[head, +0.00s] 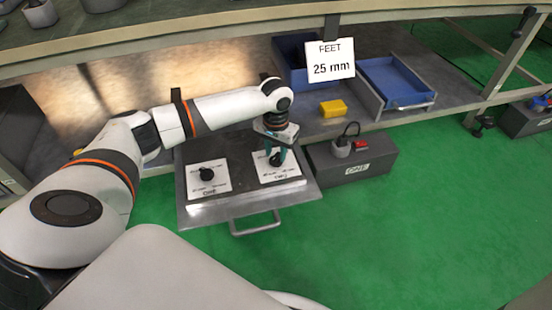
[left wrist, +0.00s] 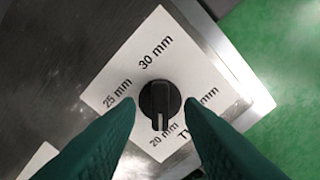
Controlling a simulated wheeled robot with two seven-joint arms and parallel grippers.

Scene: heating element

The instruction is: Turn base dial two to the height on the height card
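The height card (head: 330,62) reads "FEET 25 mm". Base dial two (left wrist: 160,100) is a black knob on a white plate (left wrist: 205,68), with its grip bar lying towards the "20 mm" mark at the bottom of the left wrist view. "25 mm" is at left and "30 mm" at the top; the right-hand mark is partly hidden. In the head view the knob (head: 275,159) is partly covered by my left gripper (head: 277,152). The green fingers stand apart on either side of the knob, open; contact is not visible. My right gripper is out of view.
Dial one (head: 207,174) sits on its own plate to the left, on the same metal base (head: 240,207). A dark grey box (head: 352,172) stands right of it. A yellow block (head: 333,108) and a blue tray (head: 396,84) are on the shelf behind. Green floor is clear in front.

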